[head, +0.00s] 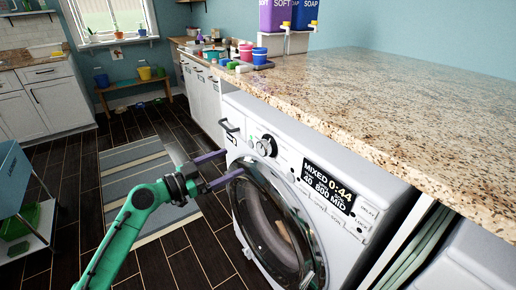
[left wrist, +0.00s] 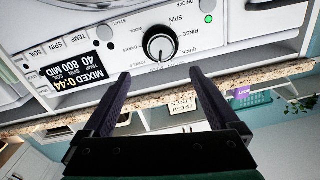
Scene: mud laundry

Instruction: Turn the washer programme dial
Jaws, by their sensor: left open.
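The white washer (head: 290,142) stands under the granite counter with its round door shut. Its programme dial (head: 265,146) is a silver and black knob left of the dark display (head: 329,187), which reads MIXED 0:44, 40 800 MID. My left gripper (head: 235,162) is open and empty, its two dark fingers pointing at the washer front, left of the dial. In the left wrist view, upside down, the dial (left wrist: 159,43) shows beyond and between the open fingertips (left wrist: 162,74), apart from them. My right gripper is not in view.
The granite counter (head: 390,105) overhangs the washer top. The detergent drawer handle (head: 229,126) is close to the fingers, and the round door (head: 275,225) lies below. A striped rug (head: 135,180) and open floor lie left. Cups and bottles stand on the far counter.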

